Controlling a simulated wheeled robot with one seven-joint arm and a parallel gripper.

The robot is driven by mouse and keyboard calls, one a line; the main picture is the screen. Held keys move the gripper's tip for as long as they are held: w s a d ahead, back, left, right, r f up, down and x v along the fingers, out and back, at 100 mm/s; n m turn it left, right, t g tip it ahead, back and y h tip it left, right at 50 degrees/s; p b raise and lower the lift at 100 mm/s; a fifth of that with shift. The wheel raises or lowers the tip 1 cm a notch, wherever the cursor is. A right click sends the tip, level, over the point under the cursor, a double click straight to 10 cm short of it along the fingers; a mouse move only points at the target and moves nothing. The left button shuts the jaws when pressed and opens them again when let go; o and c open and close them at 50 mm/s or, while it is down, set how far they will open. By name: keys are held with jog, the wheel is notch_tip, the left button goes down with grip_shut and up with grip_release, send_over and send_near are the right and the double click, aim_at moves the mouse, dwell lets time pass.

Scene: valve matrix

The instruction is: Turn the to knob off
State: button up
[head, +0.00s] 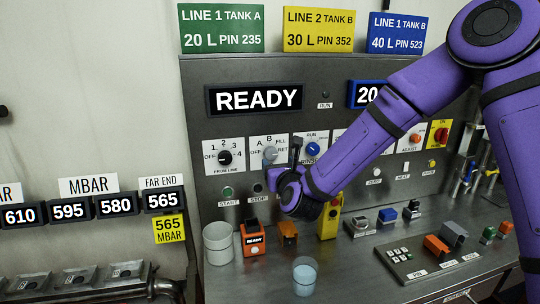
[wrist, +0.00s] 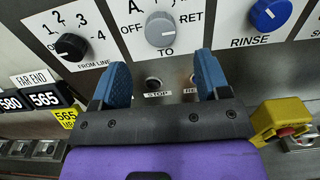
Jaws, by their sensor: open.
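The TO knob (wrist: 160,30) is a round grey knob on a white plate marked OFF, A and RET; it also shows in the head view (head: 268,153), partly beside my gripper. In the head view my gripper (head: 283,165) is in front of the panel at the TO plate's lower right.
The black FROM LINE knob (wrist: 72,46) is on the left and the blue RINSE knob (wrist: 269,14) on the right. A STOP button (wrist: 153,84) lies below. A yellow box with a red button (wrist: 287,127) stands at lower right. A READY display (head: 258,99) is above.

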aim_at(272, 154)
jog(key=x, duration=0.8)
jog(key=shift+w+f, duration=0.1)
jog(key=shift+w, duration=0.05)
jog(key=shift+c, duration=0.2)
jog(key=c, duration=0.9)
